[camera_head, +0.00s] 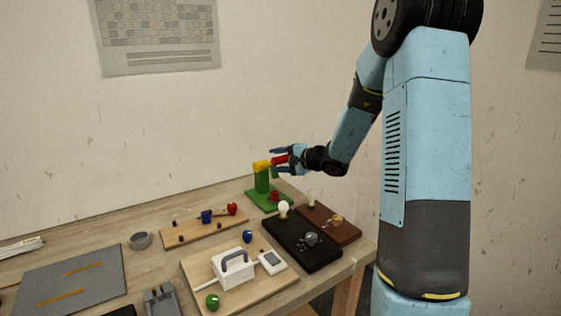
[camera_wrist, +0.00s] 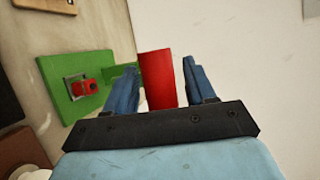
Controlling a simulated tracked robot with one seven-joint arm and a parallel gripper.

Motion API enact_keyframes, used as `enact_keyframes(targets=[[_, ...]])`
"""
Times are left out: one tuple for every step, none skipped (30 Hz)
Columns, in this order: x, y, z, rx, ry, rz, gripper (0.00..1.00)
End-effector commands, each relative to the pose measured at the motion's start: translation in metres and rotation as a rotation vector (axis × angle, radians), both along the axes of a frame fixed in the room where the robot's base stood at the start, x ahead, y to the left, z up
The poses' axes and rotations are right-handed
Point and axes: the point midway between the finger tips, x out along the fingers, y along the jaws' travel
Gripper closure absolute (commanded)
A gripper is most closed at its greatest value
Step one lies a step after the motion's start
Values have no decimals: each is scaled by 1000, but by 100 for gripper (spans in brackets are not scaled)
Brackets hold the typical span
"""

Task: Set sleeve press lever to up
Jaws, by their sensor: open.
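The sleeve press stands at the back right of the table, with a green base and post (camera_head: 262,184), a yellow top (camera_head: 261,166) and a red lever handle (camera_head: 280,160) that sticks out to the right. My gripper (camera_head: 281,160) is open at the lever, with its fingers on either side of the red handle. In the wrist view the red handle (camera_wrist: 158,78) stands between the two blue fingers (camera_wrist: 163,88). Gaps show on both sides, the left one narrower. The press's green base (camera_wrist: 72,85) carries a red block in a grey seat (camera_wrist: 83,87).
A black board (camera_head: 300,246) and a brown board (camera_head: 333,228) with bulbs lie in front of the press. A wooden rack (camera_head: 190,237) is to the left. A wooden board (camera_head: 215,294) holds a white box (camera_head: 233,270). A grey mat (camera_head: 60,280) lies far left.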

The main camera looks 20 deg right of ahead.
Motion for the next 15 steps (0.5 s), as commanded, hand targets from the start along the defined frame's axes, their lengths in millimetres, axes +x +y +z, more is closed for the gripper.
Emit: enact_keyframes(targets=[[0, 0, 0, 0, 0, 0, 45], [-1, -1, 0, -1, 1, 0, 45], [-2, -2, 0, -1, 1, -1, 45], [-3, -3, 1, -1, 1, -1, 45], [-5, -5, 1, -1, 1, -2, 45], [-7, -8, 3, -1, 1, -3, 45], [-10, -11, 3, -1, 1, -4, 45], [-13, -14, 4, -1, 1, -4, 45], [-18, -18, 6, -1, 1, -3, 45], [-23, -21, 7, -1, 1, -3, 45], [-26, -25, 9, -2, 0, -4, 45], [-32, -30, 11, -2, 0, -3, 45], [-37, -34, 13, -2, -1, -4, 45], [-41, -38, 14, -1, 0, -5, 45], [-47, -43, 16, -2, 0, -4, 45]])
